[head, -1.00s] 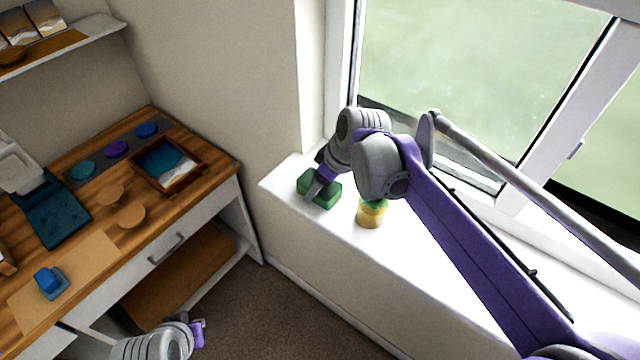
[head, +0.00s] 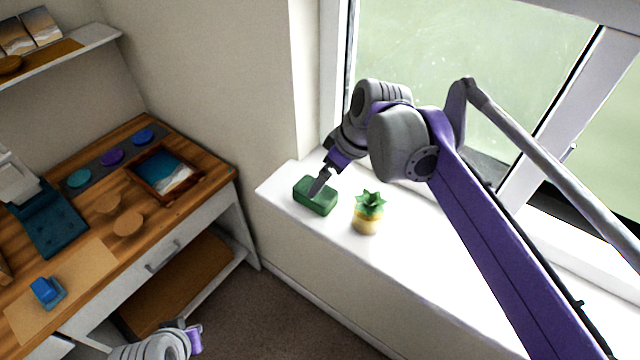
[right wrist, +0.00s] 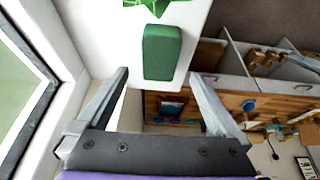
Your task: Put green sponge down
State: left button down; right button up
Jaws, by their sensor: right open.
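The green sponge (head: 312,202) lies flat on the white windowsill near its left end. It also shows in the right wrist view (right wrist: 162,52), just beyond the fingertips. My right gripper (head: 319,184) is over the sponge in the head view. In the right wrist view its fingers (right wrist: 158,76) are spread wide with nothing between them, and the sponge looks clear of both. Part of my left arm shows at the bottom left of the head view, but I see no fingers of its gripper.
A pineapple-shaped pot (head: 368,214) with green leaves stands on the windowsill (head: 420,258), right of the sponge. The window (head: 450,80) is behind. A wooden desk (head: 75,258) at the left holds a framed tray (head: 165,172) and a blue item (head: 46,291). Sill right of the pot is clear.

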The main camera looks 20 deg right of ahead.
pick_arm(q)
jog(key=shift+w+r, duration=0.1)
jog(key=shift+r, duration=0.1)
pick_arm(e)
jog(key=v, duration=0.4)
dwell(0.3)
